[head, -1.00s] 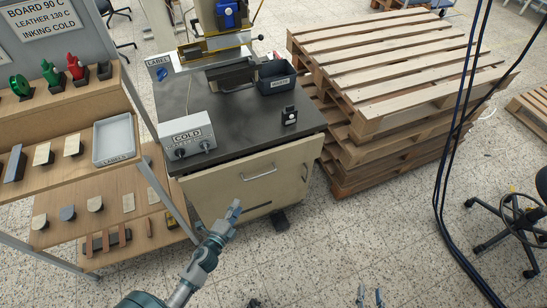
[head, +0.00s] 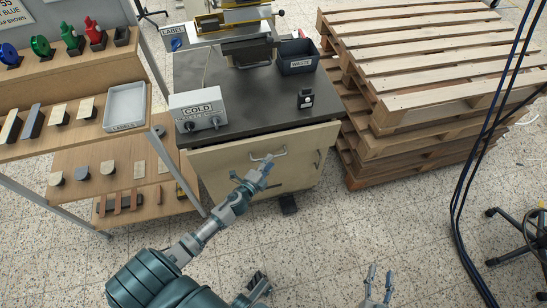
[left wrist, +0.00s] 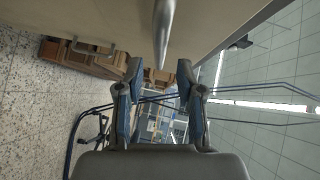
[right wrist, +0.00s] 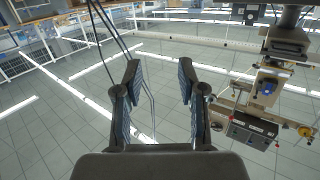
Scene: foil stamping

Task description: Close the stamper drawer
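The stamper drawer's pale beige front (head: 222,163) is under the dark bench top, with a metal bar handle (head: 268,154) near its middle. I cannot tell from here how far the drawer stands out. My left gripper (head: 264,171) is just in front of the handle. In the left wrist view its fingers (left wrist: 159,82) are open, and a metal bar (left wrist: 163,35), apparently the handle, reaches toward the gap between the fingertips. My right gripper (head: 378,283) is low in front, away from the drawer. In the right wrist view its fingers (right wrist: 158,75) are apart with nothing between them.
A stand with shelves (head: 80,148) is close on the left of the bench. Stacked wooden pallets (head: 425,60) stand on the right. The bench top (head: 250,107) carries a COLD control box (head: 198,110), a WASTE bin (head: 298,58) and the stamper. Black cables (head: 470,160) hang at the right.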

